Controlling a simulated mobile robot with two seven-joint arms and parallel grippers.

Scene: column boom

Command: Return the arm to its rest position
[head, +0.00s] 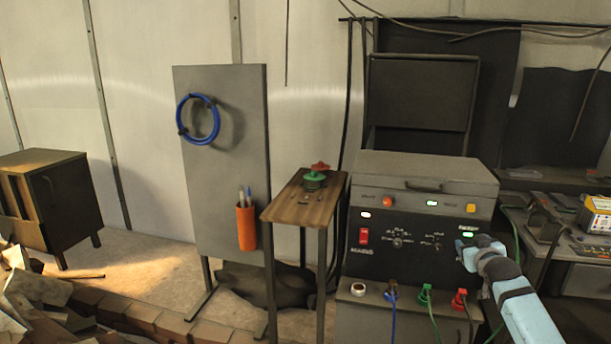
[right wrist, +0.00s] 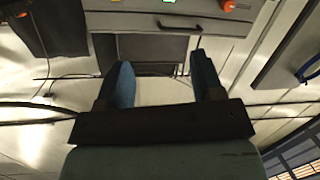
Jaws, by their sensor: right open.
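My right gripper (head: 470,254) is at the right of the head view, in front of the lower right of the dark machine's panel (head: 395,240). In the right wrist view its two blue fingers (right wrist: 165,88) stand apart with nothing between them. Behind them that view shows a grey machine front with a dark handle (right wrist: 168,26). I cannot tell whether the gripper touches the machine. My left gripper is not in view.
A small wooden stand (head: 305,204) holds red and green items. A grey board (head: 222,165) carries a blue ring (head: 216,119) and an orange pen cup (head: 246,228). Blue, green and red plugs sit on the machine's lower ledge. A cluttered bench (head: 545,215) stands at right.

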